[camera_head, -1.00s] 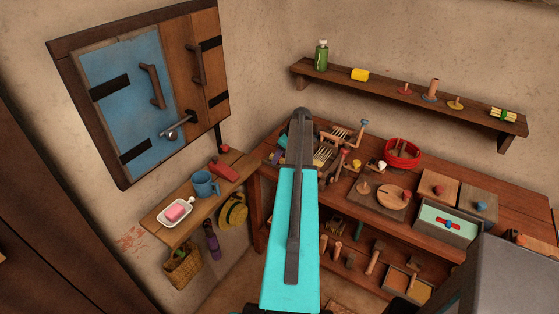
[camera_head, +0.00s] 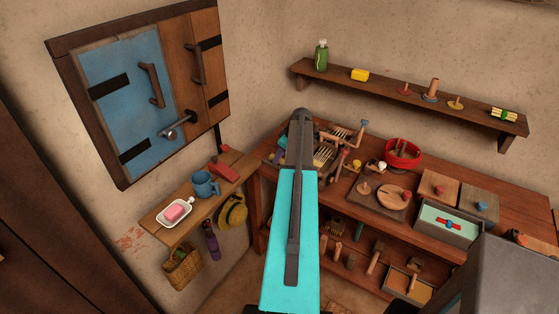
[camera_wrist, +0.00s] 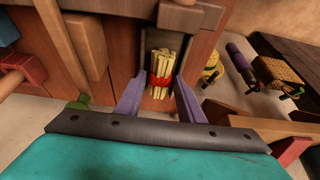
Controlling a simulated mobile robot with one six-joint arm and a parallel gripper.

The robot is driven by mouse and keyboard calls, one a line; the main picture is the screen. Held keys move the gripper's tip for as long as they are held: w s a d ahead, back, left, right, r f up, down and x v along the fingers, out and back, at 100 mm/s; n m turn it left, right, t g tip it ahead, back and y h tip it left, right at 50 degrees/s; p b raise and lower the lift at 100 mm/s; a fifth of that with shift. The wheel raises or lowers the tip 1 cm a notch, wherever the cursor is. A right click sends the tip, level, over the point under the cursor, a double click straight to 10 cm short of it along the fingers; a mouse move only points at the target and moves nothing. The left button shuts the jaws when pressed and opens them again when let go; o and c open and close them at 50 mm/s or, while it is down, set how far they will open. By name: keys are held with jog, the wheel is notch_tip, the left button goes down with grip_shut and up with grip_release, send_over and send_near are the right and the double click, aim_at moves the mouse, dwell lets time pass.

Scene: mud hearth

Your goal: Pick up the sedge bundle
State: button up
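The sedge bundle (camera_wrist: 160,72) is a sheaf of pale yellow stalks with a red tie round its middle. In the wrist view it lies in a narrow grey-walled wooden slot, straight ahead of my gripper (camera_wrist: 159,86). My gripper's two purple fingers are spread wide, one on each side of the bundle's near end, with gaps visible between fingers and stalks. Nothing is held. I cannot tell how deep the fingertips are relative to the stalks. In the head view my own arm covers the gripper, and I cannot make out the bundle clearly.
The workbench carries a red bowl (camera_head: 403,154), a round wooden board (camera_head: 393,195) and several tools. A wall shelf (camera_head: 420,96) above holds small items, including a green-yellow bundle (camera_head: 503,114).

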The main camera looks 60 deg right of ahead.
jog(key=c, duration=0.6)
jog(key=shift+o, duration=0.2)
jog(key=shift+r, duration=0.2)
jog(key=shift+r+p, duration=0.15)
jog(key=shift+p, duration=0.35)
notch_tip(320, 180, up, 2)
jog(key=shift+r+b, duration=0.1)
jog(key=shift+b, duration=0.9)
jog(key=s+a+r+b, duration=0.1)
jog(key=s+a+b, duration=0.2)
jog(key=s, duration=0.4)
jog(key=s+a+r+b, duration=0.1)
jog(key=s+a+b, duration=0.1)
jog(key=s+a, duration=0.2)
jog(key=s, duration=0.3)
jog(key=shift+a+r+b, duration=0.3)
jog(key=shift+a+b, duration=0.1)
